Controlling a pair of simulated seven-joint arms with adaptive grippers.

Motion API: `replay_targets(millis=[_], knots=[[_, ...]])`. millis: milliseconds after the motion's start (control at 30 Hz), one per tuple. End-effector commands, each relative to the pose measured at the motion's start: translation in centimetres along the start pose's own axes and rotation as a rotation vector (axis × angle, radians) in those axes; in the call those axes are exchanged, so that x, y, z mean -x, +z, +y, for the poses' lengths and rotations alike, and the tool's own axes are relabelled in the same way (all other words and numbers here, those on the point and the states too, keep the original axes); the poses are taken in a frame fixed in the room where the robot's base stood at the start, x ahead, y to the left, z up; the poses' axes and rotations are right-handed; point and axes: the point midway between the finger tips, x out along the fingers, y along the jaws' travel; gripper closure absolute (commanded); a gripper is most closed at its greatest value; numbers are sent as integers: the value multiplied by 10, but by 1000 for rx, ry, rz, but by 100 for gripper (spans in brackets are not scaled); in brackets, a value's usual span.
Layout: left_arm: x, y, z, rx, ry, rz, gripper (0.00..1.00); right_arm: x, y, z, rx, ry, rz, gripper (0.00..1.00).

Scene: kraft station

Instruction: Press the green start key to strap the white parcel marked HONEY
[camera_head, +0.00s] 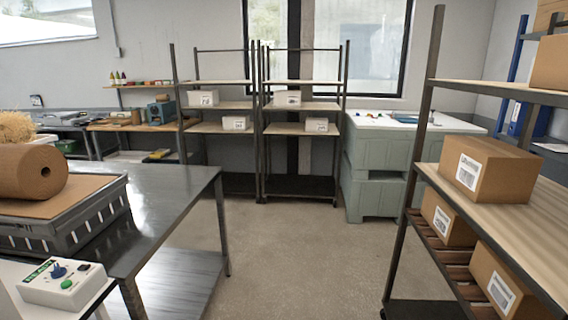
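A white control box (42,290) sits at the lower left on a white surface. It carries a round green key (67,284), a blue knob (58,271) and a green label strip. White parcels stand on the two back racks: one on the left rack's upper shelf (203,98), one on its lower shelf (234,123), one on the right rack's upper shelf (287,98) and one on its lower shelf (317,125). Their markings are too small to read, so I cannot tell which says HONEY. Neither of my grippers is in view.
A metal table (170,190) at left bears a dark crate (90,222) and a brown paper roll (30,172). A shelf rack (540,200) with brown cartons (490,168) stands close on the right. Pale green bins (376,185) stand at the back. The middle floor (300,250) is clear.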

Motion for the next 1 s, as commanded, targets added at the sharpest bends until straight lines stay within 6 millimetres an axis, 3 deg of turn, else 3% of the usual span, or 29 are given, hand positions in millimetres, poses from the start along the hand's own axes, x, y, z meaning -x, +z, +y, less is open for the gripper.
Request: replay_targets(millis=[33,333,1000], knots=[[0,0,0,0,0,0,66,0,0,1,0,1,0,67],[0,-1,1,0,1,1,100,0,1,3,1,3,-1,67],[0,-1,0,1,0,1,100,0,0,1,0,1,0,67]])
